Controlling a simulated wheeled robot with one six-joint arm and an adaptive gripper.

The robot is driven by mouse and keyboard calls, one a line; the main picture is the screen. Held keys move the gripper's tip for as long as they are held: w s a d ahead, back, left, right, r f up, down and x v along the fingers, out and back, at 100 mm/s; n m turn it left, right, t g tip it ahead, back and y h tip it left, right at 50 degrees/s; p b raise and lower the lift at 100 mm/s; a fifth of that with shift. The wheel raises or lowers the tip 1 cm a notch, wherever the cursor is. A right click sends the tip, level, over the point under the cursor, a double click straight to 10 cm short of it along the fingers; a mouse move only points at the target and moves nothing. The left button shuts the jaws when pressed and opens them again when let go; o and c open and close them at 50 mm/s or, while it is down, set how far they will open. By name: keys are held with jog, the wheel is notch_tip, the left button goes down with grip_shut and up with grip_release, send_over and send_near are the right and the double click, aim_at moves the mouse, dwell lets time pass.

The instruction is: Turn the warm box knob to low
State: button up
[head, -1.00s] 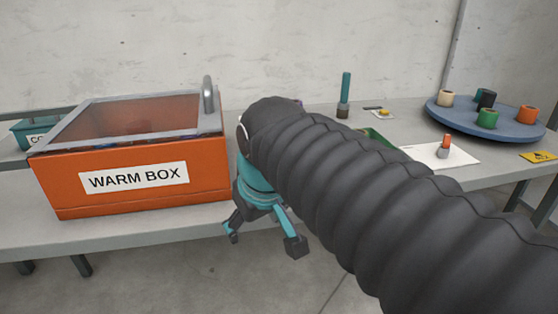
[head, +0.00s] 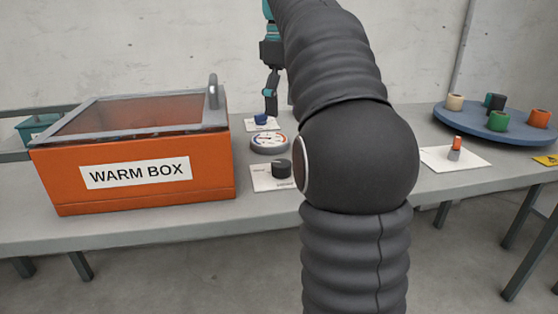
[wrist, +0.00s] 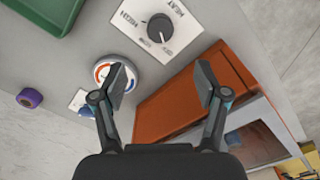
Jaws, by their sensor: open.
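The warm box (head: 150,176) is an orange box with a glass lid and a label, on the bench at left. Its orange side also shows in the wrist view (wrist: 178,100). A dark round knob (head: 282,169) sits on a white plate (head: 262,184) right of the box. In the wrist view the knob (wrist: 160,28) is at the top, beyond the fingertips; its plate carries HEAT and HIGH lettering, and other small print is hard to read. My gripper (head: 270,98) is raised behind the knob, near the wall side. In the wrist view my gripper (wrist: 162,82) is open and empty.
A round gauge (head: 269,143) lies behind the knob, with a blue item (head: 262,119) on a white card beyond it. A green tray (wrist: 40,12) and a purple roll (wrist: 29,98) show in the wrist view. A blue turntable (head: 470,125) with several coloured cylinders stands at right.

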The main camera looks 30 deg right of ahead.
aim_at(283, 163)
notch_tip(283, 163, down, 14)
jog(key=b, duration=0.4)
jog(key=shift+r, duration=0.25)
jog(key=c, duration=1.2)
